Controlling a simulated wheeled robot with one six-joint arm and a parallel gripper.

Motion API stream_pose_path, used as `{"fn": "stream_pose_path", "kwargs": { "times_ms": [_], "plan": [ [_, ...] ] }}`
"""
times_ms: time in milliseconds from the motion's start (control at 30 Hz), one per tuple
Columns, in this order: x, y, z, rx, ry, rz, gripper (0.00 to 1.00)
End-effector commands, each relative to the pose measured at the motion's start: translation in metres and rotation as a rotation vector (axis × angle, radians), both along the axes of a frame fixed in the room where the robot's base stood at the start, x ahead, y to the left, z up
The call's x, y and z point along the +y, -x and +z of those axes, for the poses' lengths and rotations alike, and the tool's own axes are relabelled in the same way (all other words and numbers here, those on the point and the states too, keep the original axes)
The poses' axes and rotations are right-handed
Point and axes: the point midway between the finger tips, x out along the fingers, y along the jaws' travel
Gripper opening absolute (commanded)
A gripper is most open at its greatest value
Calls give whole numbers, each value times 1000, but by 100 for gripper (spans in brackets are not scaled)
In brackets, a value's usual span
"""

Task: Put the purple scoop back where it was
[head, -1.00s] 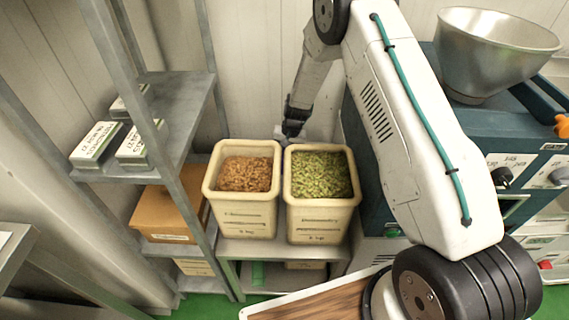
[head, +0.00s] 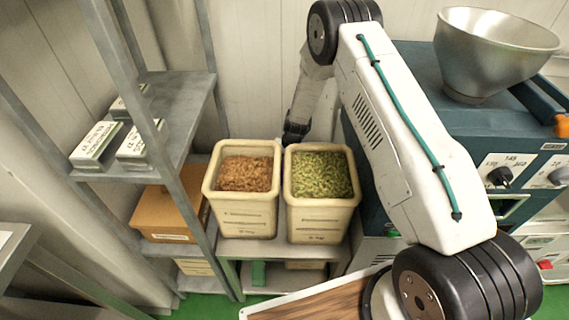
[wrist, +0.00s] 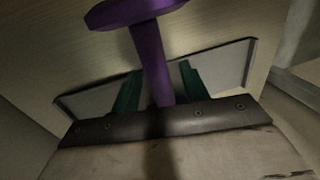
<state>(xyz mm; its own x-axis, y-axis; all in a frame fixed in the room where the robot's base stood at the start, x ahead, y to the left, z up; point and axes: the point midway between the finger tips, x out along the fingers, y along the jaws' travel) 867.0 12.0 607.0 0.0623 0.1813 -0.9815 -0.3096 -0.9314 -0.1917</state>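The purple scoop (wrist: 150,60) shows in the wrist view, with a long straight stem and a wider crosspiece at the top edge. Its stem runs between the two green fingers of my gripper (wrist: 160,76). A narrow gap shows on the right side of the stem; I cannot tell whether the fingers press on it. In the head view my gripper's dark wrist end (head: 295,131) is low behind the two bins, and the fingers and scoop are hidden there.
A cream bin of brown nuts (head: 242,215) and a cream bin of green nuts (head: 321,217) stand side by side on a low shelf. A metal rack (head: 180,120) is at left. A blue machine (head: 430,75) with a metal bowl (head: 492,60) is at right.

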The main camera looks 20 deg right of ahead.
Motion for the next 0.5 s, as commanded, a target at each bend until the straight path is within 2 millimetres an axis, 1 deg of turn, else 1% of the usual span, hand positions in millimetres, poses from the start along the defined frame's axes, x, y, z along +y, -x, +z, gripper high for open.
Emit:
{"fn": "stream_pose_path", "kwargs": {
  "times_ms": [200, 300, 367, 500],
  "plan": [
    [0, 0, 0, 0, 0, 0, 44],
    [0, 0, 4, 0, 0, 0, 44],
    [-1, 0, 9, -1, -1, -1, 44],
    [-6, 1, 32, -3, 0, -2, 44]
  ]
}}
